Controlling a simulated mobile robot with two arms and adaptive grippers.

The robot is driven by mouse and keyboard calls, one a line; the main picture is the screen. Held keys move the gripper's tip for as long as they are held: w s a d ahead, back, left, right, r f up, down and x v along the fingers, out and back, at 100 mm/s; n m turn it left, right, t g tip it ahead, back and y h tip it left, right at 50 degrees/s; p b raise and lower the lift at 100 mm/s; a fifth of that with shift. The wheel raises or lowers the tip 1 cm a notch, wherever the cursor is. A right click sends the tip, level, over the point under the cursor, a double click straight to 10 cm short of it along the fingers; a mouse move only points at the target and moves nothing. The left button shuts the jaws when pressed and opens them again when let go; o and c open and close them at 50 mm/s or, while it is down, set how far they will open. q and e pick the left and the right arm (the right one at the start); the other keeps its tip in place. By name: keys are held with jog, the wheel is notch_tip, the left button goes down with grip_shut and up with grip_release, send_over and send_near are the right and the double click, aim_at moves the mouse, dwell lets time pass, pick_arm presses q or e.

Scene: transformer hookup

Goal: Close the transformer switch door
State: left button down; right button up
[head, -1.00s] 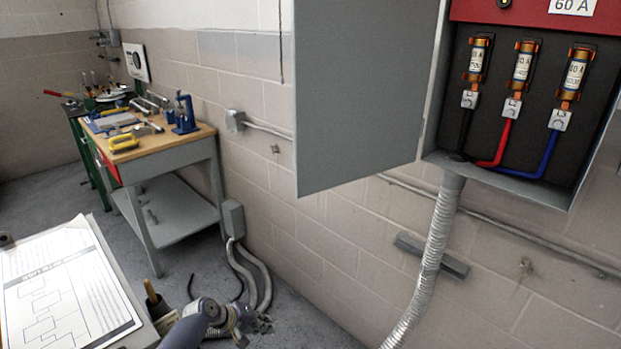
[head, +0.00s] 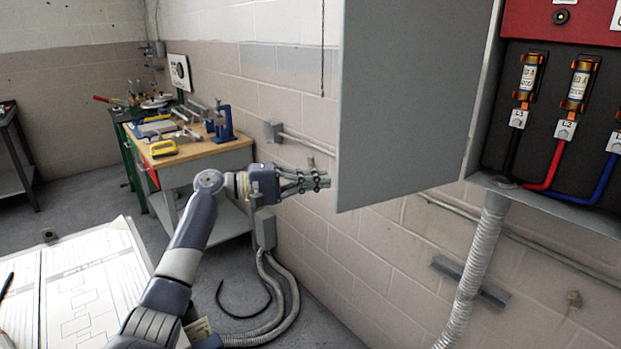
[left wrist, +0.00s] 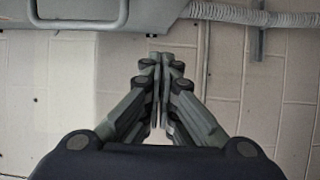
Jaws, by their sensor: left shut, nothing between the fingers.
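The grey switch door (head: 408,100) stands open at the left side of the transformer box in the head view. The box's inside (head: 548,140) shows copper-capped fuses and black, red and blue cables. My left gripper (head: 326,180) is shut and empty, just left of the door's lower left edge. Whether it touches the door cannot be told. In the left wrist view the shut fingers (left wrist: 165,62) point toward the block wall, with a grey panel carrying a bar handle (left wrist: 78,14) at the top left. My right gripper is not in view.
A workbench (head: 185,150) with tools stands behind my left arm. A clipboard with papers (head: 75,285) is at the lower left. A flexible conduit (head: 474,260) runs down from the box. Hoses (head: 285,310) lie on the floor by the wall.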

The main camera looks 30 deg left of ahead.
aim_at(351, 186)
pick_arm(q)
jog(key=d+p, duration=0.1)
jog(key=d, duration=0.1)
jog(key=w+d+p, duration=0.1)
jog(key=d, duration=0.2)
jog(key=d+p, duration=0.2)
jog(key=shift+w+d, duration=0.25)
jog(key=shift+w, duration=0.1)
